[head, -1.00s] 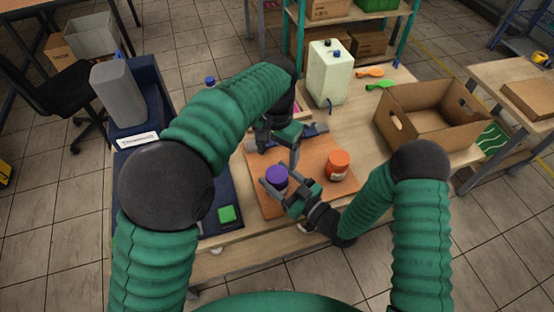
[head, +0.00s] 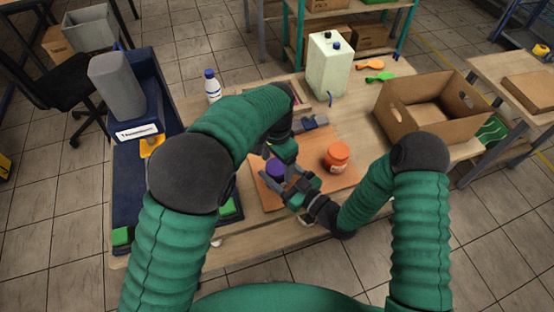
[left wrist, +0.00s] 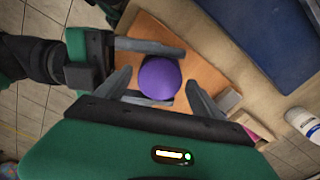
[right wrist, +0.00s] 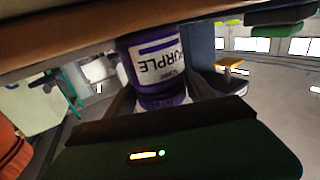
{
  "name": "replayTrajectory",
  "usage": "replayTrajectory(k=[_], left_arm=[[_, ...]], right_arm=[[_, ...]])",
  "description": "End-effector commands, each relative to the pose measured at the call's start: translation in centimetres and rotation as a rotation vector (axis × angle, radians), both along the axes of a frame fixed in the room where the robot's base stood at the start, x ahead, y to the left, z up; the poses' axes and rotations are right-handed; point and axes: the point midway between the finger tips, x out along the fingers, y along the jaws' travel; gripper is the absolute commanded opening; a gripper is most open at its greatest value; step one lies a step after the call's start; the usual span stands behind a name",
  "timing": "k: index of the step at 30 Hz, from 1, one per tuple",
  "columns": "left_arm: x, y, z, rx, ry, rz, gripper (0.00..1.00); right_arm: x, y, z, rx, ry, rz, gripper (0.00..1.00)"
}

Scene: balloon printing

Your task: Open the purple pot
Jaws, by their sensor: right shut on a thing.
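The purple pot (head: 276,168) stands at the left part of the orange-brown board (head: 262,196). My right gripper (head: 281,178) is shut on it from the right side. In the right wrist view the pot (right wrist: 155,62) shows a white label with part of the word PURPLE. My left gripper (head: 279,156) is above the pot, its arm reaching over from the left. In the left wrist view its fingers are apart on either side of the round purple lid (left wrist: 160,78), with visible gaps. Contact with the lid does not show.
An orange pot (head: 336,157) stands on the board to the right. A white canister (head: 329,66), an open cardboard box (head: 425,108) and a white bottle (head: 212,86) stand around it. A dark blue machine (head: 128,195) is at the left.

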Motion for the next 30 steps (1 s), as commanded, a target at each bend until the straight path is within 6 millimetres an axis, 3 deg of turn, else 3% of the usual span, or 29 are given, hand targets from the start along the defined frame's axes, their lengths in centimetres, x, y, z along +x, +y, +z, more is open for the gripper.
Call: replayTrajectory(k=[2,15,19,26,30], left_arm=[[0.01,0.01,0.01,0.000,0.000,0.000,0.68],[0.04,0.03,0.04,0.001,-0.001,0.001,0.11],[0.04,0.02,0.05,0.001,-0.001,0.073,0.11],[0.04,0.03,0.08,0.001,-0.001,0.477,0.11],[0.05,0.04,0.08,0.000,-0.002,0.497,0.11]], right_arm=[[0.00,-0.04,-0.09,-0.001,0.001,-0.001,0.00],[-0.01,-0.05,-0.10,-0.002,0.002,-0.001,0.00],[-0.01,-0.04,-0.10,-0.002,0.002,-0.001,0.00],[-0.01,-0.06,-0.10,-0.002,0.002,-0.001,0.00],[-0.01,-0.06,-0.10,-0.002,0.002,-0.001,0.00]])
